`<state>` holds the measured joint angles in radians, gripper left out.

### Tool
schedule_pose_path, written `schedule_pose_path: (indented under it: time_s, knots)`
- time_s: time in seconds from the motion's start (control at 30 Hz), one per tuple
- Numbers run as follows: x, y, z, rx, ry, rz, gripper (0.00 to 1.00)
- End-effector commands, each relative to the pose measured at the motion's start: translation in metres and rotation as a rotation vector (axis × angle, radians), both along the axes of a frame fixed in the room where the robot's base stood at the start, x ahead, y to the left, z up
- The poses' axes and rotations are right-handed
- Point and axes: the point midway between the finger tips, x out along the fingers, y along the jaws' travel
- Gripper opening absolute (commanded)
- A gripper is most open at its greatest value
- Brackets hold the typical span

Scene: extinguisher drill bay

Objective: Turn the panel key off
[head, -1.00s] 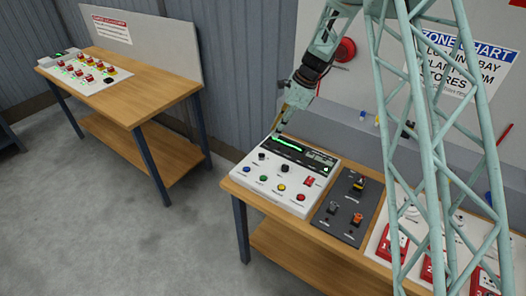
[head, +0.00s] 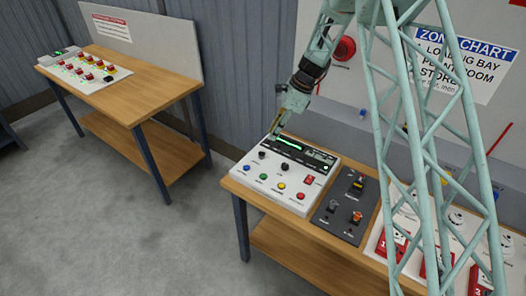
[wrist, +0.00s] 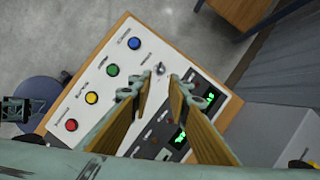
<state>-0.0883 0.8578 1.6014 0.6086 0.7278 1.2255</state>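The white control panel (head: 236,172) lies on the near wooden bench, with coloured buttons, dark knobs and a green-lit display. In the wrist view, a small round silver and dark switch (wrist: 160,68), which looks like the panel key, sits between the blue button and the display. Its turned position is too small to read. My gripper (wrist: 157,87) is open above the panel, its two fingers apart, with the switch showing just beyond the gap between the tips. In the head view, my gripper (head: 274,132) hangs over the panel's back left part. The fingers hide part of the panel.
Beside the panel are a dark switch plate (head: 339,226) and a board with red call points (head: 393,240). My lattice structure covers part of them. A second bench (head: 150,87) with another panel stands at the back left. The floor between is clear.

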Motion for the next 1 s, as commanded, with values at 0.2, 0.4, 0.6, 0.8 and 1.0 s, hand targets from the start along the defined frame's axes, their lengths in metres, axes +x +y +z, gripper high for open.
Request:
schedule_pose_path:
  time_s: [0.2, 0.4, 0.6, 0.8, 1.0]
  knots:
    - [-0.001, 0.009, -0.022, -0.001, 0.002, 0.002, 0.17]
    - [0.000, 0.018, -0.043, -0.001, 0.002, 0.001, 0.17]
    - [0.000, 0.026, -0.063, -0.001, 0.001, 0.000, 0.17]
    - [0.000, 0.034, -0.083, -0.001, 0.001, 0.002, 0.17]
    - [0.001, 0.042, -0.099, -0.001, 0.001, 0.001, 0.17]
